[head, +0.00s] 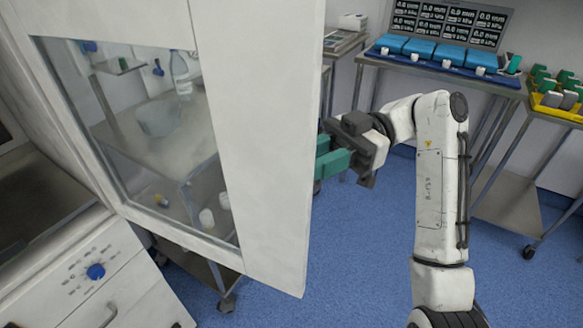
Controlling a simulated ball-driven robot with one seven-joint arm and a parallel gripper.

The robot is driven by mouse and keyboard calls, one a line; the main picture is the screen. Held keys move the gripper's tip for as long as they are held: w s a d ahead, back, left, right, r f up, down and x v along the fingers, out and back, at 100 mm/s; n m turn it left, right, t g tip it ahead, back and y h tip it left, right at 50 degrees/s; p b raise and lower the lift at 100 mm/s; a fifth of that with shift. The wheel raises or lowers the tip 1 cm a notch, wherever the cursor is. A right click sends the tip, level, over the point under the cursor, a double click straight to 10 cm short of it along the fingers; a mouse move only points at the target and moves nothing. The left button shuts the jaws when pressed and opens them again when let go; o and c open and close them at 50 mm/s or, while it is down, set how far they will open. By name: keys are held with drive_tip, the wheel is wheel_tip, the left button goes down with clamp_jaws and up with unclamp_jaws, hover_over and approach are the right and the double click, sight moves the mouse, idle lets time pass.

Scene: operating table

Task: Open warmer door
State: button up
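The white warmer door (262,150) fills the left and middle of the head view, with a large glass window (165,140). It stands swung out from the warmer body (90,285), whose interior (45,205) shows at the lower left. My gripper (328,160) has teal fingers and is just right of the door's free edge, reaching behind it. The fingertips are partly hidden by the door, so I cannot tell whether they touch it or how far apart they are.
A blue knob (96,271) is on the warmer's front panel. A steel cart (440,76) with blue boxes and displays stands at the back, beside a yellow tray (556,113) on another cart. Blue floor (350,265) is clear between the door and my arm.

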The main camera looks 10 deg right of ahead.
drive_tip(key=b+v, duration=0.1)
drive_tip(key=v, duration=0.6)
drive_tip(key=shift+a+f, duration=0.1)
drive_tip(key=s+a+f+m+t+h+p, duration=0.1)
drive_tip(key=a+f+m+t+p, duration=0.15)
drive_tip(key=f+m, duration=0.4)
drive_tip(key=s+a+f+m+t+h+p, duration=0.15)
drive_tip(key=f+m+t, duration=0.25)
drive_tip(key=f, duration=0.6)
drive_tip(key=s+d+f+m+t+h+p, duration=0.1)
drive_tip(key=s+f+m+t+h+p, duration=0.25)
drive_tip(key=s+f, duration=0.5)
drive_tip(key=s+d+f+m+g+h+p, duration=0.1)
drive_tip(key=s+d+m+h+p, duration=0.1)
drive_tip(key=s+d+m+h, duration=0.2)
drive_tip(key=s+d+f+m+g+h+p, duration=0.1)
drive_tip(key=s+d+m+h, duration=0.3)
drive_tip(key=s+d, duration=0.6)
drive_tip(key=s+f+h, duration=0.1)
drive_tip(key=s+h, duration=0.1)
drive_tip(key=s, duration=0.2)
drive_tip(key=shift+s+d+f+m+h+p, duration=0.15)
drive_tip(key=shift+s+d+m+h+p, duration=0.05)
drive_tip(key=shift+s+m+h+p, duration=0.2)
drive_tip(key=shift+w, duration=0.1)
